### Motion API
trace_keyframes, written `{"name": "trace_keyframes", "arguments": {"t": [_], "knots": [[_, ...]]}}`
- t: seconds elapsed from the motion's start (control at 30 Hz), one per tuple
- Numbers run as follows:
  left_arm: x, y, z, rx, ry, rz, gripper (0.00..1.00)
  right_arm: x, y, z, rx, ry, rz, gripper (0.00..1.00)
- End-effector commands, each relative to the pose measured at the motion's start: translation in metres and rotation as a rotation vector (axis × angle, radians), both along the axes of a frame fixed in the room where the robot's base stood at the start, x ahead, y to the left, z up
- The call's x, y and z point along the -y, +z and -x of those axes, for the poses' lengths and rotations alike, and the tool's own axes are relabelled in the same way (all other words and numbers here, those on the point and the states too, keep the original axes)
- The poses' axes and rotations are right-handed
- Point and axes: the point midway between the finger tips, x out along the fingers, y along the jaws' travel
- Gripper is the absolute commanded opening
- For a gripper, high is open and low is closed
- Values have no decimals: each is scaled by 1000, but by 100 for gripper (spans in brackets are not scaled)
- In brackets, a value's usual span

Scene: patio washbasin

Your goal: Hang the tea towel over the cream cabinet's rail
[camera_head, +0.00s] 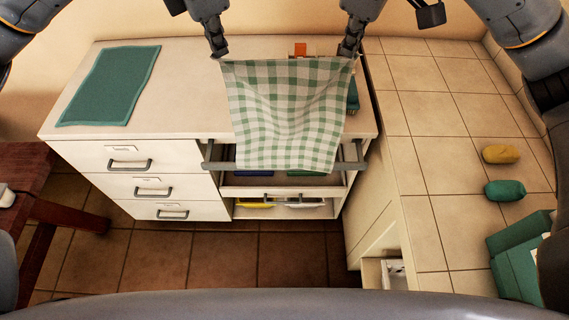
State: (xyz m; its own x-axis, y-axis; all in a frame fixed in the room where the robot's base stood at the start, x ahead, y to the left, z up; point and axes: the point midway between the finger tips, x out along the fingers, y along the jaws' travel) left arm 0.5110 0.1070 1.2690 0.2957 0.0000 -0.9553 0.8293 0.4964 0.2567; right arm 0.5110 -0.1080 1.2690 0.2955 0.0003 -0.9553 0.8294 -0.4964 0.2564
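The green-and-white checked tea towel (285,110) is spread between my two grippers, its top edge sagging slightly. My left gripper (218,50) is shut on its upper left corner, and my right gripper (349,48) is shut on its upper right corner. The cream cabinet (190,85) stands below. Its grey rail (218,166) runs across the front right part, with a bracket showing at each end. The towel's lower part covers the middle of the rail in this view. I cannot tell whether the towel touches the rail.
A teal mat (112,85) lies on the cabinet top's left. Drawers (130,160) are below it, and open shelves (270,208) sit under the rail. An orange object (300,50) is partly hidden behind the towel. The tiled counter (420,130) at right holds yellow (500,154) and green (505,190) objects.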

Motion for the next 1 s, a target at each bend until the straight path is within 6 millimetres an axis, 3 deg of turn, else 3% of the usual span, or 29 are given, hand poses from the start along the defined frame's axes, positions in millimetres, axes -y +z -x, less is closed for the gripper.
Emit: {"name": "trace_keyframes", "arguments": {"t": [0.27,0.7,1.0], "knots": [[-1,-2,1,25,2,-1,0,1,-2,1,24,-2,0,0],[-4,-24,8,307,17,9,0,4,-24,8,308,-16,-9,0],[-6,-25,-37,298,23,8,0,6,-25,-37,299,-23,-9,0]]}}
